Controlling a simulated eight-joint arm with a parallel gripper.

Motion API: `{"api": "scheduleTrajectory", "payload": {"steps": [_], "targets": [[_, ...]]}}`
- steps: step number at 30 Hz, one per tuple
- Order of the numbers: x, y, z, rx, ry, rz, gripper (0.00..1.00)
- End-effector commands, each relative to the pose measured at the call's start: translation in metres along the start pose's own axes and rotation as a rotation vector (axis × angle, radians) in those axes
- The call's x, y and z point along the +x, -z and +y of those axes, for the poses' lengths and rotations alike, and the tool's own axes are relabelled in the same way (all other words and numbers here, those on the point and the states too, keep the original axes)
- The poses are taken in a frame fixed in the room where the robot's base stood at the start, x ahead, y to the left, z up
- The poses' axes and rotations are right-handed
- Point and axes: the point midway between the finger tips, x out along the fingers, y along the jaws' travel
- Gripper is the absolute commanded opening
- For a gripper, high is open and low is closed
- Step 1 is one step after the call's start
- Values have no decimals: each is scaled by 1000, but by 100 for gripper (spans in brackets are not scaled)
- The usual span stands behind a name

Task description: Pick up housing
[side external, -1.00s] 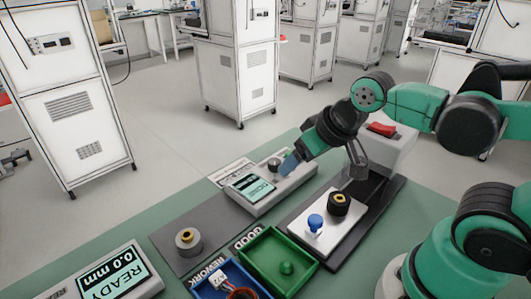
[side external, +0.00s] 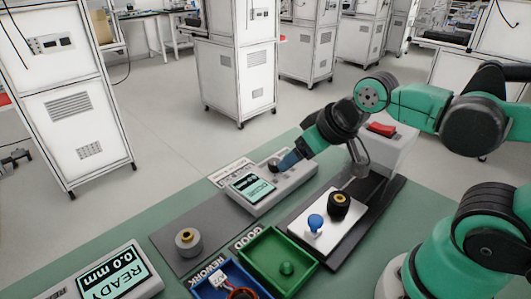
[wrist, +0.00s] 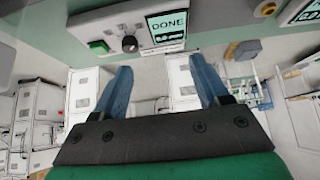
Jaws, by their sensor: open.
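A grey cylinder with a brass-coloured centre (side external: 188,242), which looks like the housing, stands upright on a dark grey mat at the lower left of the side view. A black cylinder with a brass-coloured ring (side external: 339,205) stands on a white plate; I cannot tell for sure which of the two is the housing. My gripper (side external: 284,164) is over the tester box, beside its dark knob (side external: 273,165), far from both cylinders. In the wrist view my gripper (wrist: 163,88) has its two blue fingers spread wide with nothing between them.
The tester box (side external: 262,203) shows DONE on its screen (wrist: 166,30). A green tray (side external: 252,250) and a blue tray (side external: 208,284) with parts stand in front. A blue knob (side external: 315,223) rises from the white plate. A gauge reading 0.0 mm (side external: 112,276) is at lower left.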

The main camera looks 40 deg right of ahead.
Motion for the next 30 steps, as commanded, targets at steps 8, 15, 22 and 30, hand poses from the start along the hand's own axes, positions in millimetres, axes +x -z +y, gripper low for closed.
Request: {"api": "scheduleTrajectory", "payload": {"steps": [8,15,22,30], "targets": [[0,0,0,0,0,0,94],[5,-11,16,-15,-29,-113,94],[9,-56,55,-56,-21,-490,94],[11,-77,65,-69,24,-625,94]]}}
